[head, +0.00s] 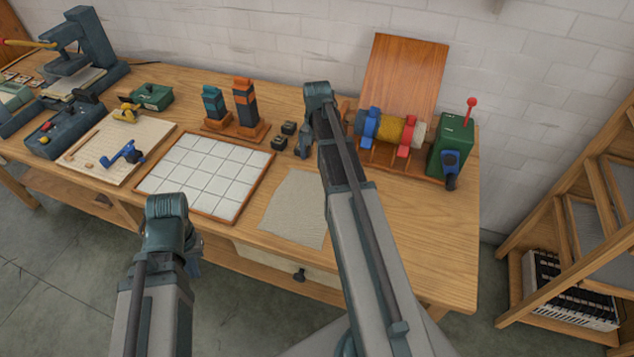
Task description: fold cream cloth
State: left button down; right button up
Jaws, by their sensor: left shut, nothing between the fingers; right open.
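The cream cloth (292,205) lies flat on the wooden table near its front edge, right of the tiled board. Its right side is partly hidden behind my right arm. I cannot tell whether it has any fold in it. My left gripper (193,264) is shut and empty, in front of the table's front edge, left of the cloth and mostly hidden by my arm.
A white tiled board (207,175) lies left of the cloth. A rack with a yellow roll (390,130) and a green box (452,140) stand at the back right. The table's right front is clear.

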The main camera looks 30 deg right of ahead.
aim_at(317, 179)
notch_tip(317, 179, down, 8)
jog(key=b, duration=0.7)
jog(key=shift+f, duration=0.1)
grip_shut()
dwell(0.6)
jog(key=shift+a, duration=0.1)
